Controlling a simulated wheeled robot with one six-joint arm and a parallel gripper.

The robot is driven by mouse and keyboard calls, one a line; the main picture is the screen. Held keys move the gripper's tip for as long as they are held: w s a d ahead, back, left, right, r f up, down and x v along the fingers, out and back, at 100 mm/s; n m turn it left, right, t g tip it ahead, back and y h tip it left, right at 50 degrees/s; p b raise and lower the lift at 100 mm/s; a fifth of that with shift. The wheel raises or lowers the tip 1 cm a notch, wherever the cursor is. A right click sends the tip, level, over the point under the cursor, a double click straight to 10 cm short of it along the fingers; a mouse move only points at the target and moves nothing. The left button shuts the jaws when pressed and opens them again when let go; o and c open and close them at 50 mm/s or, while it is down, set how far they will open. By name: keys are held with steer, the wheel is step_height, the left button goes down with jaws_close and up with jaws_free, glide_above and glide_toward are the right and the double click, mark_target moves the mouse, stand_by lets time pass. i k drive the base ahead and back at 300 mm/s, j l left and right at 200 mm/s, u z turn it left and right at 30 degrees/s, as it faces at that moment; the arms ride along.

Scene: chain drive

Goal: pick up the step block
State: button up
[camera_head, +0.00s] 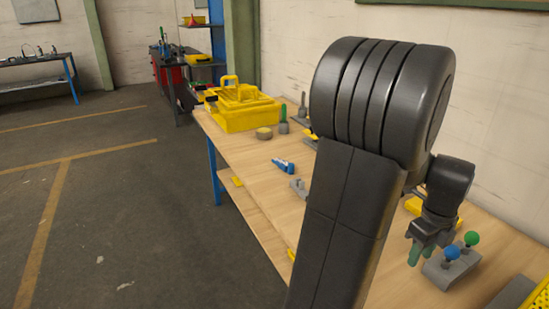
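My gripper (420,253) hangs pointing down over the right part of the wooden workbench (262,208), just left of a grey base with a blue and a green knob (451,268). Its greenish fingertips are small in this view, and I cannot tell whether they are apart or hold anything. A small grey piece (298,188) with a raised part lies mid-bench, partly hidden behind my arm. It may be the step block, but I cannot tell for sure. My arm covers much of the bench's middle.
A yellow toolbox (242,107) stands at the bench's far end. Near it are a round tan piece (264,133) and a green-handled tool (283,119). A yellow perforated part (540,296) is at the lower right. The floor at left is clear.

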mark_target(287, 166)
steer(key=i+j, duration=0.35)
steer(key=i, duration=0.15)
steer(key=i+j+u, duration=0.1)
steer(key=i+j, duration=0.65)
steer(key=i, duration=0.3)
steer(key=i+j, duration=0.3)
steer(key=i, duration=0.2)
steer(key=j+u, duration=0.05)
